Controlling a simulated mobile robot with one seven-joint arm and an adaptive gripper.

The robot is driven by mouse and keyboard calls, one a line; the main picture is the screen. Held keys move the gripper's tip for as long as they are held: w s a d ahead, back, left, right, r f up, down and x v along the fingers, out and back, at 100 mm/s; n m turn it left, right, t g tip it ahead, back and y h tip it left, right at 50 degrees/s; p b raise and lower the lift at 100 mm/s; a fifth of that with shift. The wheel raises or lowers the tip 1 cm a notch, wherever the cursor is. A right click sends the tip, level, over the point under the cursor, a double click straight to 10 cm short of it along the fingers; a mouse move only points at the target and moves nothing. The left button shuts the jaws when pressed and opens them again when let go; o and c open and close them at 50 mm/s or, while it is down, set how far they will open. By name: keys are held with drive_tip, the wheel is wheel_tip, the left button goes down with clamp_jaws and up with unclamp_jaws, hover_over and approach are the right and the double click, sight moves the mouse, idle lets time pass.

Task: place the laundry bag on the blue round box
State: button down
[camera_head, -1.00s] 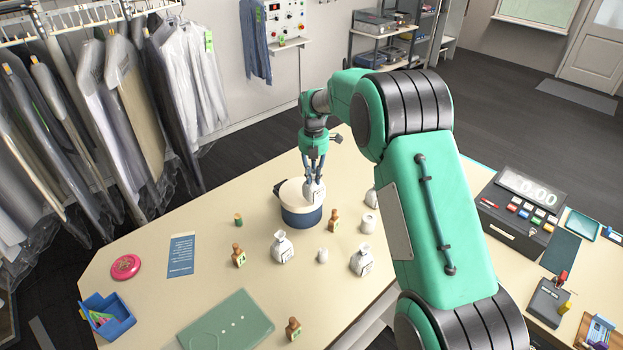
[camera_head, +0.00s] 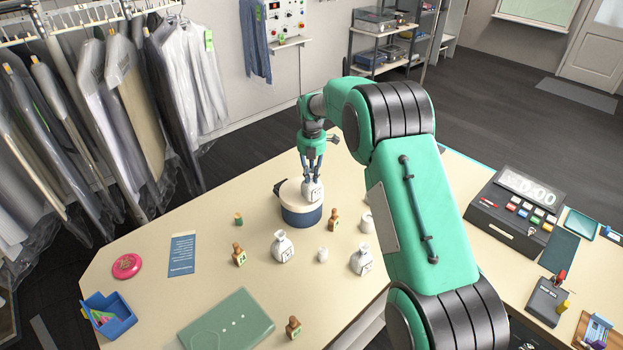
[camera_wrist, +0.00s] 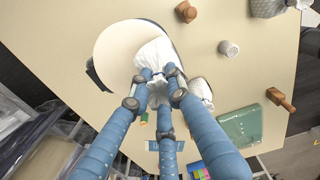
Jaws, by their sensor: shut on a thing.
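The laundry bag (camera_head: 312,190) is a small white tied bag with a printed tag. My gripper (camera_head: 312,164) is shut on its neck from above, and the wrist view shows the fingers (camera_wrist: 160,82) closed around the gathered white bag (camera_wrist: 155,56). The blue round box (camera_head: 300,216) has a cream lid and a dark blue band. The bag is upright over the right part of the lid; whether it touches the lid I cannot tell. In the wrist view the round lid (camera_wrist: 118,50) lies beneath the bag, which covers its right side.
A blue bin (camera_head: 108,316) and green folder (camera_head: 228,322) lie at the front.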

drive_tip(key=shift+f, duration=0.65)
drive_tip(key=shift+f, duration=0.2)
drive_tip(key=c, duration=1.6)
unclamp_jaws()
drive_tip(key=shift+c, duration=0.2)
drive_tip(key=shift+r, duration=0.15)
wheel_tip(320, 180, up, 12)
drive_tip(key=shift+b, duration=0.5)
